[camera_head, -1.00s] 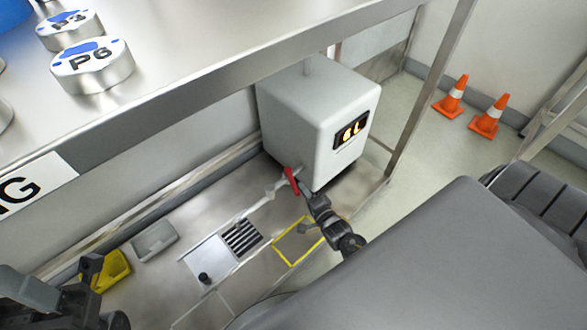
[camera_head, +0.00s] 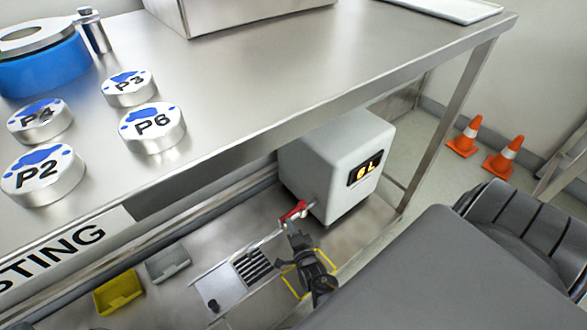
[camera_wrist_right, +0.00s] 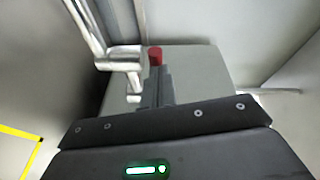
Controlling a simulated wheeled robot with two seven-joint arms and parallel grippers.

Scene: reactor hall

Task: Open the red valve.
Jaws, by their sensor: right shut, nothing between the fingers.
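The red valve (camera_head: 295,211) is a small red lever on a thin pale pipe, low beside the grey-white box (camera_head: 335,165) under the bench. In the head view the lever lies roughly along the pipe. My right gripper (camera_head: 295,236) is just below the valve, fingers shut and empty. In the right wrist view the red end of the valve (camera_wrist_right: 155,56) shows just beyond the shut fingertips (camera_wrist_right: 155,75), beside a shiny metal pipe (camera_wrist_right: 120,58). I cannot tell whether they touch. My left gripper is not in view.
The steel bench (camera_head: 270,85) overhangs the area and carries round labelled weights (camera_head: 153,127). Under it are a yellow bin (camera_head: 118,292), a grey bin (camera_head: 167,263), a slotted drain (camera_head: 253,266) and a yellow floor outline (camera_head: 325,258). Orange cones (camera_head: 464,137) stand at right.

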